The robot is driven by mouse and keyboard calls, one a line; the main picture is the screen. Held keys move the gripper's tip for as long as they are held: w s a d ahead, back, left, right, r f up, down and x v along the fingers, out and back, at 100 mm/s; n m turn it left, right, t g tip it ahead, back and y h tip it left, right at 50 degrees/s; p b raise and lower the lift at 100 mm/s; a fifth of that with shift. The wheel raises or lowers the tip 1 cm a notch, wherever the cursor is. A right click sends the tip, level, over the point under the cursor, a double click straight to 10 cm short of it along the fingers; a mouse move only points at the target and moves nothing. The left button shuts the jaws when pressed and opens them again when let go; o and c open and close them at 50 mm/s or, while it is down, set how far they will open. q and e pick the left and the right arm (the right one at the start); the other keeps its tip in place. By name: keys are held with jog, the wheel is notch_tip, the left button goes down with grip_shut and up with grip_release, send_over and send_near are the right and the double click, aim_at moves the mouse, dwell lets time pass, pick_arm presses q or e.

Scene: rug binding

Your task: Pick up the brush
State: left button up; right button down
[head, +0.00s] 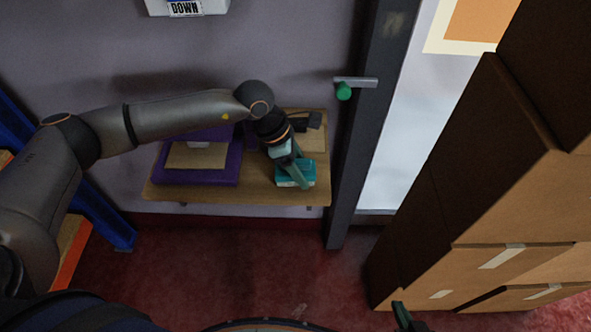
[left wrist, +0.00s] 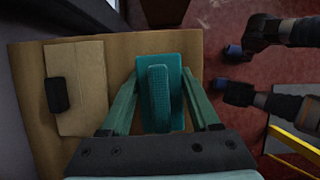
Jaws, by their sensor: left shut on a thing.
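The brush (head: 309,168) is a teal block with a raised, textured teal bar on top. It lies near the front right of a small wooden shelf (head: 257,194). The left wrist view shows the brush (left wrist: 160,120) flat between the two green fingers. My left gripper (head: 293,176) comes down onto it from above, and its fingers (left wrist: 160,76) are closed against the brush's two long sides. The brush appears to be at the shelf surface; any gap beneath is hidden. Only a dark green tip of my right gripper (head: 402,316) shows at the bottom edge.
A purple tray (head: 195,182) with a tan sheet lies left of the brush. A black block (head: 308,120) sits on cardboard behind it. A dark post (head: 350,175) with a green-knobbed handle (head: 344,91) stands right. Brown boxes (head: 495,190) are stacked further right.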

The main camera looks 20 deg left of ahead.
pick_arm(q)
grip_shut()
jog(key=shift+r, duration=0.1)
jog(key=shift+w+r, duration=0.1)
jog(key=shift+r, duration=0.45)
jog(key=s+d+r+b, duration=0.1)
jog(key=s+d+r, duration=0.1)
jog(key=s+r, duration=0.9)
jog(key=s, duration=0.3)
jog(key=shift+r+b, duration=0.35)
jog(key=shift+r, duration=0.05)
jog(key=shift+o, duration=0.7)
grip_release()
jog(key=c, duration=0.7)
